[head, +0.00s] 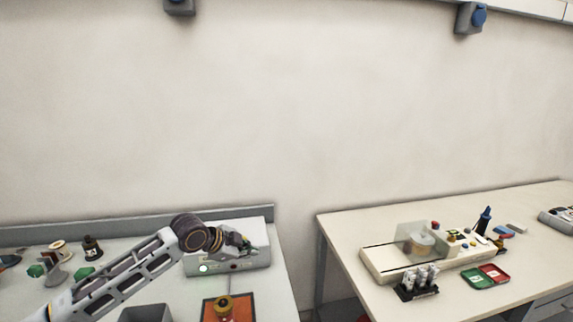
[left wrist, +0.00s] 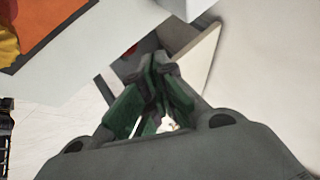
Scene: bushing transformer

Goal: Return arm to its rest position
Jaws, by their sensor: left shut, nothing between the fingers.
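My left arm comes in from the left in the head view and reaches over the left table (head: 280,290). My left gripper (head: 252,250) is in front of and over a white box-shaped device (head: 262,230) at the back right of that table. In the left wrist view the green-padded fingers of the left gripper (left wrist: 150,98) are closed together with nothing between them. Whether the gripper touches the device cannot be told. My right gripper is in neither view.
Spools and green parts stand at the left. The right table (head: 345,225) holds a cream device (head: 385,262) and trays (head: 478,278). A gap separates the tables.

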